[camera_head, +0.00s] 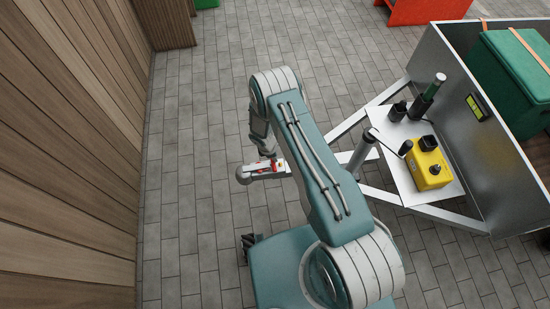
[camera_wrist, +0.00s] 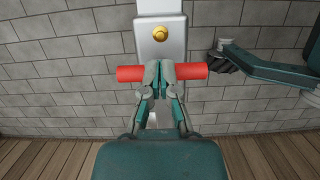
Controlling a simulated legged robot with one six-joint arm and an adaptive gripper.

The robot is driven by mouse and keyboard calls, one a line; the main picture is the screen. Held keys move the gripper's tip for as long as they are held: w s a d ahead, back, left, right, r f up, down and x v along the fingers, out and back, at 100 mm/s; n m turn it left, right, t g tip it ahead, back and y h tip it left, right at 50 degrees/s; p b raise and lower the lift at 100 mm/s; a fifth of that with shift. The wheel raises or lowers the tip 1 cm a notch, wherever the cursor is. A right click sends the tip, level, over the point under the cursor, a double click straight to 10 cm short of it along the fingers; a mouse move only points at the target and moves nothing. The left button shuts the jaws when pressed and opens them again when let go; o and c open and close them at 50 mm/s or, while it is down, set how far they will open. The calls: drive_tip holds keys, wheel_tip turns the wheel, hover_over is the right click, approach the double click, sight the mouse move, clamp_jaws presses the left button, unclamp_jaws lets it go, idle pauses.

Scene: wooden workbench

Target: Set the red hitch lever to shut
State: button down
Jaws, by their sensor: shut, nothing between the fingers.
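The red hitch lever (camera_wrist: 130,73) shows in the wrist view as a red bar lying crosswise over the grey hitch coupling (camera_wrist: 145,50). A round brass-coloured part (camera_wrist: 160,33) sits on the coupling above the bar. My gripper (camera_wrist: 160,70) is shut, with its fingertips in front of the middle of the bar and hiding it. Whether the fingertips touch the bar cannot be told. In the head view the lever (camera_head: 266,166) is a small red patch on the hitch at the end of the trailer's drawbar, and my gripper is mostly hidden by my arm.
A metal post (camera_head: 361,152) rises from the drawbar. A wooden wall (camera_head: 60,130) is at left. Paved floor (camera_head: 195,200) is clear between.

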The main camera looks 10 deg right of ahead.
drive_tip(key=v, duration=0.3)
drive_tip(key=shift+a+r, duration=0.15)
drive_tip(key=d+r, duration=0.5)
drive_tip(key=r, duration=0.3)
drive_tip(key=shift+d+r, duration=0.2)
drive_tip(key=shift+d, duration=0.2)
drive_tip(key=shift+s, duration=0.1)
drive_tip(key=s+d+r+m+t, duration=0.2)
drive_tip(key=r+m, duration=0.7)
drive_tip(key=r, duration=2.4)
drive_tip(key=s+a+r+m+t+y, duration=0.1)
drive_tip(key=s+r+m+t, duration=0.1)
drive_tip(key=s+r+m, duration=0.2)
drive_tip(key=s+a+r+m+t+y, duration=0.1)
drive_tip(key=s+r+m, duration=0.3)
drive_tip(key=s+r, duration=0.7)
drive_tip(key=s, duration=0.8)
drive_tip(key=shift+a+m+t+y, duration=0.3)
drive_tip(key=shift+a+t+y, duration=0.1)
drive_tip(key=shift+r, duration=0.1)
